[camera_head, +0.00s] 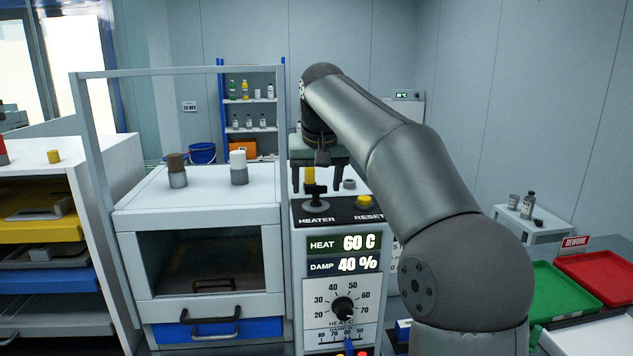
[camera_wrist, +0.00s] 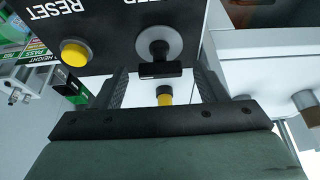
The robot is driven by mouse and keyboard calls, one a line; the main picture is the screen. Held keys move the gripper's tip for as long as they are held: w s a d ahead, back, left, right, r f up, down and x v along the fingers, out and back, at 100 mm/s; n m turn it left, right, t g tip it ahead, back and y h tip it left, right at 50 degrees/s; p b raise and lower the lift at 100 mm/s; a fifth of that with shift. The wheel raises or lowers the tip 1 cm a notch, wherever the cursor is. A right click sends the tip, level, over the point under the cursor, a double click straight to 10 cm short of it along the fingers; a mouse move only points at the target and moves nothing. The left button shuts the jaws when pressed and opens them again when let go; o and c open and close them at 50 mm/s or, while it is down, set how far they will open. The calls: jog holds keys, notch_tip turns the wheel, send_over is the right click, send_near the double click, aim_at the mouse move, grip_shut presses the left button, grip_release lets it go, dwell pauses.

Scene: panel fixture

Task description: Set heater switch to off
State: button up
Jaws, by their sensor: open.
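The heater switch (camera_head: 316,194) is a black handle on a round base, on the dark top panel above the printed word HEATER. In the wrist view the switch (camera_wrist: 159,68) shows a grey disc and a black crossbar running across the picture. My gripper (camera_head: 310,188) is open above it, pointing down, one finger to each side. In the wrist view the switch lies just past the fingertips of my gripper (camera_wrist: 160,75), roughly centred. The jaws hold nothing visible. Whether the fingers touch the switch cannot be told.
The yellow RESET button (camera_head: 364,202) is right of the switch. A yellow-and-dark cylinder (camera_wrist: 164,96) shows between the fingers; its attachment is unclear. Below, the display (camera_head: 344,253) reads HEAT 60 C and DAMP 40 %, above a dial (camera_head: 343,307). A white cabinet (camera_head: 205,215) stands left.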

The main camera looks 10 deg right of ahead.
jog(key=c, duration=1)
jog(key=n+p, duration=0.1)
jog(key=n+y+p, duration=0.1)
jog(key=n, duration=0.1)
jog(key=shift+d+r, duration=0.15)
jog(key=shift+r, duration=0.05)
jog(key=n+y+p, duration=0.1)
jog(key=n, duration=0.1)
jog(key=n+g+y+p, duration=0.1)
jog(key=n+p, duration=0.1)
jog(key=n, duration=0.1)
jog(key=shift+w+d+n, duration=0.1)
jog(key=shift+d+n, duration=0.1)
jog(key=shift+n, duration=0.1)
jog(key=n+g+p, duration=0.1)
jog(key=n+p, duration=0.1)
jog(key=n+y+p, duration=0.1)
jog(key=n+p, duration=0.1)
jog(key=n, duration=0.1)
jog(key=shift+w+d+g+y, duration=0.1)
jog(key=shift+w+g+y, duration=0.1)
jog(key=shift+g+y, duration=0.15)
jog(key=shift+w+f+n+g+p, duration=0.1)
jog(key=shift+n+g+p, duration=0.3)
jog(key=shift+n+p, duration=0.55)
jog(key=shift+w+n+g+p, duration=0.1)
jog(key=shift+n+g+p, duration=0.4)
jog(key=shift+n, duration=0.65)
